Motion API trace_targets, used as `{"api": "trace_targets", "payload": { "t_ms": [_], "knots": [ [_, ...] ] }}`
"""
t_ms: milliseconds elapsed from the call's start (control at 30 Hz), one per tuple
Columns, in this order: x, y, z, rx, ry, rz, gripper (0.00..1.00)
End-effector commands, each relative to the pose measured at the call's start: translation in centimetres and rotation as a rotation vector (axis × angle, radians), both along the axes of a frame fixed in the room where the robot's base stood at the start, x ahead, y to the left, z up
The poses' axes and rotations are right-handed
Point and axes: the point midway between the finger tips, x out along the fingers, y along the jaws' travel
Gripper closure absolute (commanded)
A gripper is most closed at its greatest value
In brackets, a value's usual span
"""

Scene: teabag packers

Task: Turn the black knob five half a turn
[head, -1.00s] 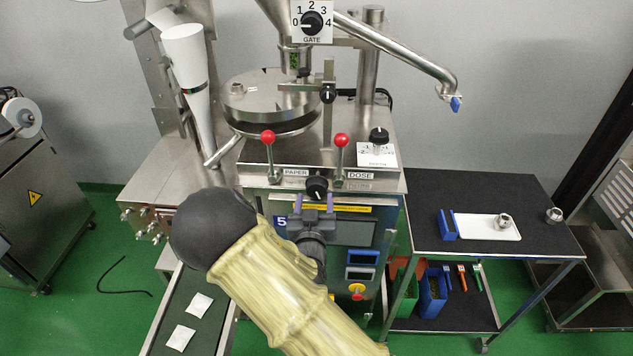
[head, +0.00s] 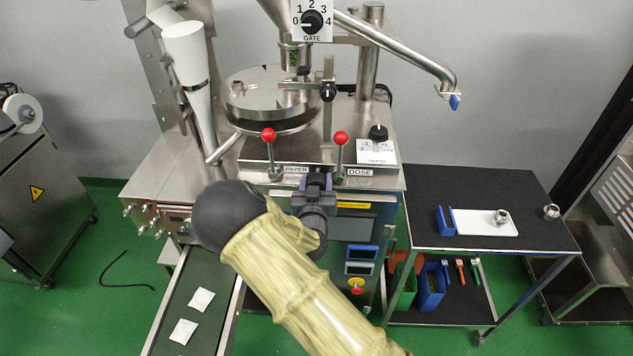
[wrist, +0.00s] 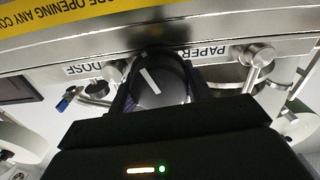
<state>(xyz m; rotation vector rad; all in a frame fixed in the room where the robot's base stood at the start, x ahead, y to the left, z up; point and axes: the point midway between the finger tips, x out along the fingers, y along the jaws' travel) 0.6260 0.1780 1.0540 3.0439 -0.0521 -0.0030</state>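The black knob (wrist: 160,85) sits on the machine's front edge between the PAPER and DOSE labels. In the wrist view its white mark is tilted, running from upper left to lower right. My gripper (wrist: 162,92) is at the knob, its two purple-edged fingers apart, one on each side. I cannot tell whether the fingers touch it. In the head view my gripper (head: 318,182) reaches the front edge from below and hides most of the knob.
Two red-balled levers (head: 269,135) (head: 341,138) stand just above, on either side. A GATE knob (head: 312,21) and a DEPTH knob (head: 378,133) are higher up. A black table (head: 500,185) stands at the right. A conveyor with sachets (head: 184,330) runs below left.

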Motion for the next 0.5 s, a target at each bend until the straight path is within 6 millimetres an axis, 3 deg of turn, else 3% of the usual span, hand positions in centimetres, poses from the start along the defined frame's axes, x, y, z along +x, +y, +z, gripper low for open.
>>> {"api": "trace_targets", "payload": {
  "t_ms": [500],
  "knots": [
    [0.04,-0.20,-0.48,0.231,-0.009,-0.002,0.74]
  ]
}}
